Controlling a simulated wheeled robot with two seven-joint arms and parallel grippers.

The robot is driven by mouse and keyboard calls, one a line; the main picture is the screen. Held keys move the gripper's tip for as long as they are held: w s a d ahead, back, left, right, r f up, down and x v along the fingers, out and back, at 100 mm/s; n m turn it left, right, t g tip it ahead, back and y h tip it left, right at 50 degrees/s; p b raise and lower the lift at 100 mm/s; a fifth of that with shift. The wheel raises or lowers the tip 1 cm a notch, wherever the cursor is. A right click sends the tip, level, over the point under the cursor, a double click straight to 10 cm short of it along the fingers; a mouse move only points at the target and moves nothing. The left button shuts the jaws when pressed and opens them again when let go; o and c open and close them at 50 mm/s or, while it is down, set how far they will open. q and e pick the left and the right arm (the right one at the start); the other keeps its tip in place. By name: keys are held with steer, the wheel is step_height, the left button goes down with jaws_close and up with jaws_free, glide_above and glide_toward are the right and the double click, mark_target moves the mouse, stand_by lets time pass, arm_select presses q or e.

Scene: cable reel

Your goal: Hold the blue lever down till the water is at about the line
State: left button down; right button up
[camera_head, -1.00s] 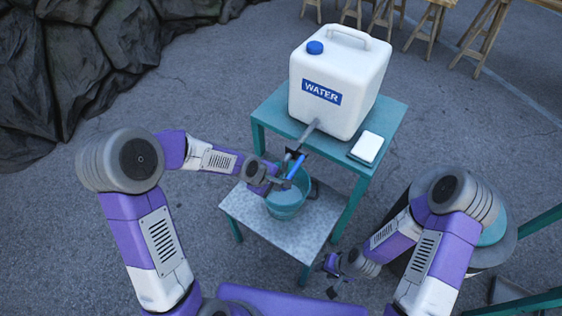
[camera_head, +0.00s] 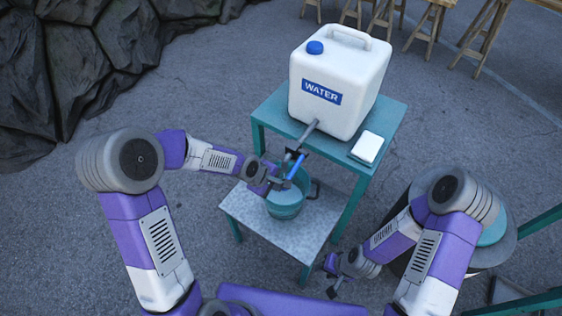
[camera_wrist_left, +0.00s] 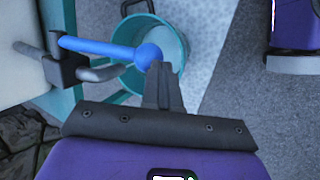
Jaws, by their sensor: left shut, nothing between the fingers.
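The blue lever (camera_head: 297,165) slants down from the grey spout (camera_head: 310,127) of the white water container (camera_head: 340,82). In the left wrist view the lever (camera_wrist_left: 95,46) ends in a round blue knob (camera_wrist_left: 149,56). My left gripper (camera_head: 285,183) is shut and empty; its fingertips (camera_wrist_left: 160,72) are at the knob, seemingly touching it. The teal bucket (camera_head: 286,209) stands below, partly hidden by the gripper and lever. I cannot make out the water level or the line. My right gripper (camera_head: 334,278) is low at the right, apparently open and empty.
The bucket stands on a low grey-topped table (camera_head: 245,210). The container stands on a higher teal table (camera_head: 268,112), with a white block (camera_head: 368,146) beside it. Rocks (camera_head: 70,80) fill the upper left.

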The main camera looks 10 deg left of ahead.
arm_select(q)
steer(key=shift+s+d+f, duration=0.1)
steer(key=shift+s+f, duration=0.1)
stand_by(0.4)
steer(key=s+a+f+p+v, duration=0.1)
steer(key=p+v, duration=0.5)
steer(key=v, duration=0.8)
steer(key=shift+s, duration=0.4)
steer(key=shift+a+f, duration=0.1)
steer(key=shift+f, duration=0.05)
steer(key=s+d+f+m+g, duration=0.1)
steer(key=s+f+m, duration=0.2)
steer(key=f, duration=0.4)
steer(key=s+d+f+m+g, duration=0.1)
steer(key=s+d+f+m, duration=0.1)
steer(key=s+f, duration=0.3)
steer(key=s+d+f+m+g, duration=0.1)
steer(key=s+f+m, duration=0.3)
steer(key=f, duration=0.6)
steer(key=shift+s+d+f+m, duration=0.2)
steer(key=shift+d+f+m, duration=0.25)
steer(key=shift+d, duration=0.3)
